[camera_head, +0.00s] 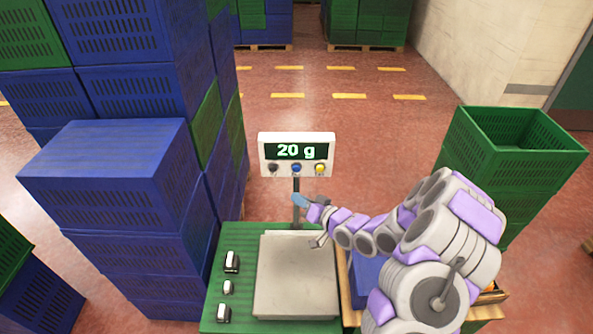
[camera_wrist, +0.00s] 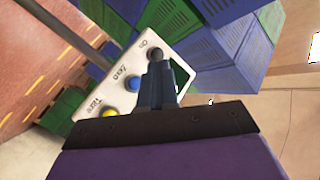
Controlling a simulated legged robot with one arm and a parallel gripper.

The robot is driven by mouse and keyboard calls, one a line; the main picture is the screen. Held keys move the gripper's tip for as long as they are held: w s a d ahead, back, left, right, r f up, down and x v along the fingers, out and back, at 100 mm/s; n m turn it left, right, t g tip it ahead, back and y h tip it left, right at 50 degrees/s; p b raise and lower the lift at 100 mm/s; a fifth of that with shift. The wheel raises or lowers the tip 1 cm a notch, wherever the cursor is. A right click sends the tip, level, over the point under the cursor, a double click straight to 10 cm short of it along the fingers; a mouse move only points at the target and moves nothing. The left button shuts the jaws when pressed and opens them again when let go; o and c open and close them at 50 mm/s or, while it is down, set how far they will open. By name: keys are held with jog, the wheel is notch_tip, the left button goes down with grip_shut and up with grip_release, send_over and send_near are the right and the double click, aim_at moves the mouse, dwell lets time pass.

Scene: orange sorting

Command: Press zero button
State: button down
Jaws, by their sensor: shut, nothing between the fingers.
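The scale's display panel (camera_head: 263,151) is white and reads "20 g". Under its screen are a dark button (camera_head: 273,168), a blue button (camera_head: 296,168) and a yellow button (camera_head: 319,168). In the wrist view the blue button (camera_wrist: 132,84) is beside the label "Zero", with the dark one (camera_wrist: 155,54) and the yellow one (camera_wrist: 110,113) on either side. My gripper (camera_head: 298,199) is shut and empty, just below the panel near its post. In the wrist view its fingertips (camera_wrist: 157,68) overlap the panel by the dark button; contact cannot be told.
The scale's plate (camera_head: 295,275) is empty, on a green base. Stacked blue crates (camera_head: 105,165) stand close on the left. An open green crate (camera_head: 480,155) tops a stack at right. Open red floor lies behind the panel.

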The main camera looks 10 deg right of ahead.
jog(key=shift+w, duration=0.1)
jog(key=w+d+p, duration=0.1)
jog(key=w+p, duration=0.1)
jog(key=w, duration=0.6)
jog(key=shift+w+d+p, duration=0.25)
jog(key=shift+d+p, duration=0.05)
jog(key=shift+p, duration=0.1)
jog(key=shift+w+r+p, duration=0.15)
jog(key=shift+w+p, duration=0.1)
jog(key=shift+p, duration=0.2)
dwell(1.5)
jog(key=shift+w+d+p, duration=0.15)
jog(key=shift+w+p, duration=0.35)
jog(key=shift+w, duration=0.15)
dwell(0.9)
jog(key=shift+s, duration=0.15)
dwell(0.3)
jog(key=shift+s, duration=0.8)
jog(key=shift+a, duration=0.2)
jog(key=shift+s+a, duration=0.25)
jog(key=shift+s, duration=1)
jog(key=shift+s+a, duration=0.2)
jog(key=shift+s, duration=1)
